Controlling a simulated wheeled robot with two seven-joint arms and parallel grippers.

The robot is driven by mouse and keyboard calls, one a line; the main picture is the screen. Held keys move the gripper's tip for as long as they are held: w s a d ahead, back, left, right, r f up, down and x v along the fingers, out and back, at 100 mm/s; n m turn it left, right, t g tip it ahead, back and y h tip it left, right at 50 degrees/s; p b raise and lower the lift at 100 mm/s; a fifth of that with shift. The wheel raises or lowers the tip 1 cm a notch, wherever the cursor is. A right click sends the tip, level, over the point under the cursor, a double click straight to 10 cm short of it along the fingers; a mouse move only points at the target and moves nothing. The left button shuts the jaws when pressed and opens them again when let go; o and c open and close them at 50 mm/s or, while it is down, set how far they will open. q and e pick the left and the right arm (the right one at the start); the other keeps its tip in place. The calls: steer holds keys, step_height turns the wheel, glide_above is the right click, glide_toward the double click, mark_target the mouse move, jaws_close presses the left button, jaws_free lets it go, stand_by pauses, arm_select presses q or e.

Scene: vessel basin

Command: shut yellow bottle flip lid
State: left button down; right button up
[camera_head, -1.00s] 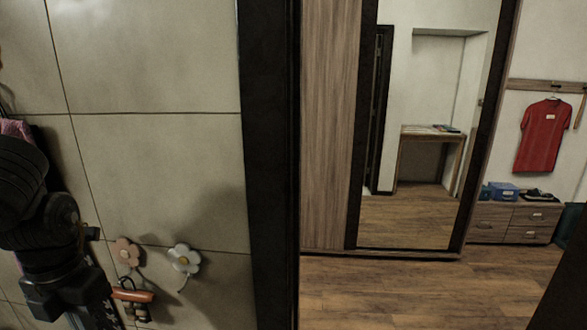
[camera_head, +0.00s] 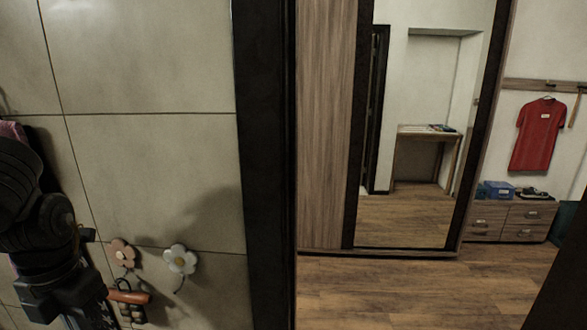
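No yellow bottle and no flip lid show in the head view. A dark arm of mine (camera_head: 45,235) comes in from the left in front of the tiled wall. Its lower end runs to the bottom edge of the picture, and I cannot make out its fingertips or whether they are open. My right gripper is not in view.
A tiled wall (camera_head: 150,60) fills the left, with flower-shaped hooks (camera_head: 181,260) and an orange-handled item (camera_head: 128,296) near my arm. A dark door frame (camera_head: 262,160) stands beside it. Beyond are a mirror (camera_head: 415,215), a drawer cabinet (camera_head: 510,222), a red shirt (camera_head: 540,135) and clear wooden floor (camera_head: 420,290).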

arm_select(q)
steer(key=shift+f+b, duration=1.65)
steer(key=shift+b, duration=0.05)
steer(key=shift+r, duration=0.1)
stand_by(0.4)
steer(key=shift+r+p, duration=2.55)
steer(key=shift+r, duration=1.4)
